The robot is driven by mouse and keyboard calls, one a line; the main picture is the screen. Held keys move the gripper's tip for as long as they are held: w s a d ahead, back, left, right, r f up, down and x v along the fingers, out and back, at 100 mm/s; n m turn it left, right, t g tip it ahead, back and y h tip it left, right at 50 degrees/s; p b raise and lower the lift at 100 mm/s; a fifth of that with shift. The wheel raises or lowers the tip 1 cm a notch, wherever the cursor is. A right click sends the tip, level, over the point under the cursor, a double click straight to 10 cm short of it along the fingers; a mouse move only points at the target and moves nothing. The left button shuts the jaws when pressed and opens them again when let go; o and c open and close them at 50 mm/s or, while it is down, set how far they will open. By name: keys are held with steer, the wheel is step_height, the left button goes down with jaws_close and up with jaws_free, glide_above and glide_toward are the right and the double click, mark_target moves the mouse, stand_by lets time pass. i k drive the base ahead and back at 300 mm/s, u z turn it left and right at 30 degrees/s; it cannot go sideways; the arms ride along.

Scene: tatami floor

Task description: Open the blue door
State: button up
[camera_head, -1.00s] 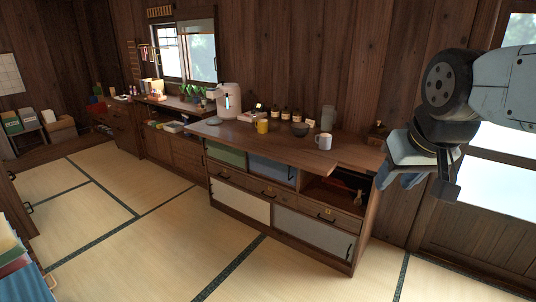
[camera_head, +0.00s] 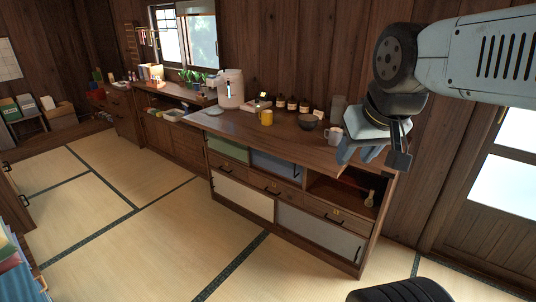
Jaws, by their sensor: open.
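The blue door (camera_head: 272,165) is a sliding panel in the upper row of the wooden cabinet, between a green door (camera_head: 228,150) on its left and an open compartment on its right. A dark handle shows near its right edge. My gripper (camera_head: 360,154) is open and empty. In the picture it overlaps the right end of the countertop and the top of the open compartment, to the right of the blue door and apart from it.
The countertop (camera_head: 255,134) holds a white mug (camera_head: 335,135), a dark bowl (camera_head: 306,122), a yellow mug (camera_head: 266,118), several bottles and a dispenser (camera_head: 230,88). Drawers and sliding panels are below. The tatami (camera_head: 150,245) in front is clear.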

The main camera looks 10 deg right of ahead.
mark_target(280, 166)
steer(key=u, duration=0.3)
steer(key=i, duration=0.9)
steer(key=z, duration=0.1)
